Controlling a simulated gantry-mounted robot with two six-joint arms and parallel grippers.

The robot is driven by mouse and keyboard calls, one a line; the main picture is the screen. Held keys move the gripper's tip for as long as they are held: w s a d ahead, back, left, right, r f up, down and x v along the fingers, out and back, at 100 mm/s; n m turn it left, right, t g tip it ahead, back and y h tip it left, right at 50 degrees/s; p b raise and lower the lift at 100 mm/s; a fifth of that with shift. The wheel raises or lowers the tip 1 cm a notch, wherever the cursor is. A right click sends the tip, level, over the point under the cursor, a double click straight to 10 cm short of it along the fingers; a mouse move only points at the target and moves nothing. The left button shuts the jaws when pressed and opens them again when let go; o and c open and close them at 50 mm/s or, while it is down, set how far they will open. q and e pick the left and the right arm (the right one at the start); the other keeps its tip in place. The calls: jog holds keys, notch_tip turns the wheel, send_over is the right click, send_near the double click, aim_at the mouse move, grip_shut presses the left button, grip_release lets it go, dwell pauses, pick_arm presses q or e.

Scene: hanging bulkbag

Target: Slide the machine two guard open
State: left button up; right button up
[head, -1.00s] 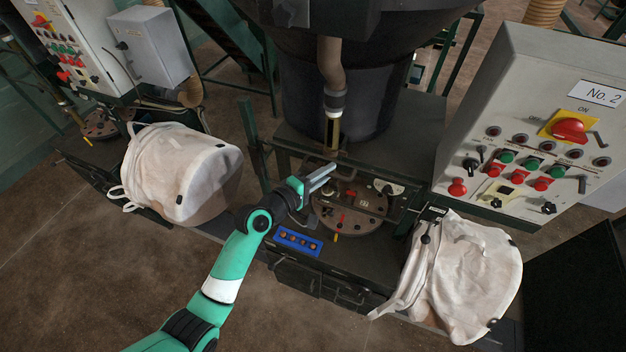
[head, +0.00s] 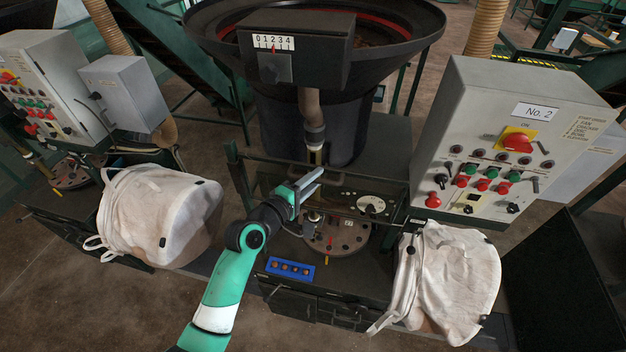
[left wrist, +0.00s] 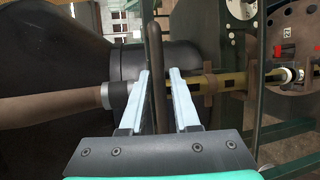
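The machine two guard (head: 352,205) is a clear panel in a dark frame, in front of the hopper and above the round disc table (head: 345,240). My left gripper (head: 314,180) is at the guard's upper left part in the head view. In the left wrist view, a dark upright bar (left wrist: 155,45), which looks like the guard's handle, stands between the two open fingers (left wrist: 159,85). I cannot tell whether either finger touches it. My right gripper is out of view.
The No. 2 control box (head: 480,150) stands at the right. White bags hang at the left (head: 160,215) and right (head: 448,280). A blue tray (head: 290,269) with small round pieces lies in front of the disc. The brown hopper spout (head: 310,110) hangs behind the guard.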

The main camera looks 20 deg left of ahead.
pick_arm(q)
jog(key=shift+o, duration=1)
jog(key=shift+s, duration=0.1)
jog(key=v, duration=1.1)
jog(key=shift+s+p, duration=0.2)
jog(key=shift+p, duration=0.15)
jog(key=shift+r, duration=0.1)
